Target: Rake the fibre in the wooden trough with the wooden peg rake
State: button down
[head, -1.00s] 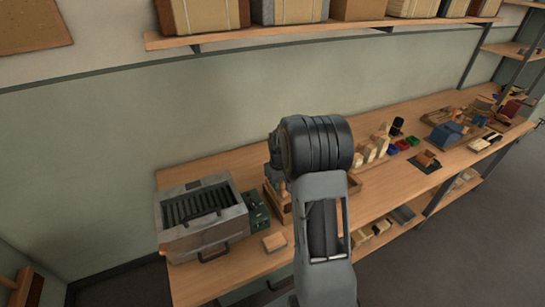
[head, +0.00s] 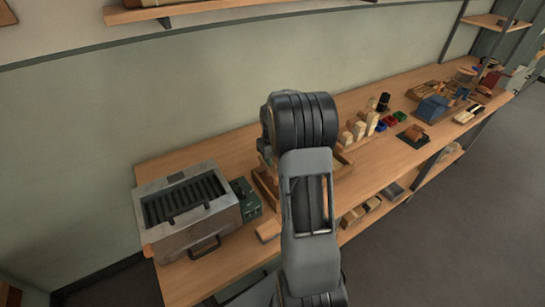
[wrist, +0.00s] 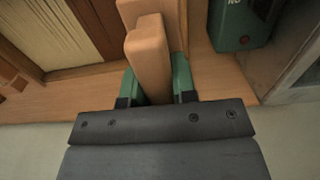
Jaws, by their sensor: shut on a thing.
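In the wrist view my gripper (wrist: 157,82) has its green fingers shut on a plain wooden piece (wrist: 150,58), which looks like the handle of the peg rake. The rake's pegs are out of sight. The wooden trough (wrist: 72,72) lies to the left of the held handle in that view, with pale fibre (wrist: 45,32) inside and a dark brown part of its interior beside it. I cannot tell whether the rake touches the fibre. In the head view my arm covers the gripper and most of the trough; an edge of the trough (head: 262,187) shows left of the arm.
A grey metal box with dark slats (head: 190,210) stands left on the bench, beside a green box (head: 245,197). A small wooden block (head: 268,229) lies near the front edge. Upright pale blocks (head: 360,128) and coloured bins (head: 382,125) stand to the right. Bench between them is partly clear.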

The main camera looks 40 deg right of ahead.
jog(key=shift+f+b, duration=2.75)
jog(key=shift+f, duration=1.55)
jog(key=d+p, duration=0.1)
jog(key=d, duration=0.8)
jog(key=s+d+p, duration=0.1)
jog(key=d+p, duration=0.1)
jog(key=d, duration=0.8)
jog(key=d+p, duration=0.1)
jog(key=d, duration=0.9)
jog(key=shift+s+d+p, duration=0.15)
jog(key=shift+s+p, duration=0.2)
jog(key=shift+p, duration=0.05)
jog(key=a+b, duration=0.1)
jog(key=a, duration=0.8)
jog(key=w+a+b, duration=0.1)
jog(key=a+b, duration=0.1)
jog(key=a, duration=0.8)
jog(key=a+b, duration=0.2)
jog(key=a, duration=0.8)
jog(key=shift+w+a, duration=0.25)
jog(key=shift+w, duration=0.1)
jog(key=d+p, duration=0.1)
jog(key=d, duration=0.8)
jog(key=s+d+p, duration=0.1)
jog(key=d+p, duration=0.1)
jog(key=d, duration=0.8)
jog(key=d+p, duration=0.2)
jog(key=d, duration=0.8)
jog(key=shift+s+d, duration=0.25)
jog(key=shift+s, duration=0.1)
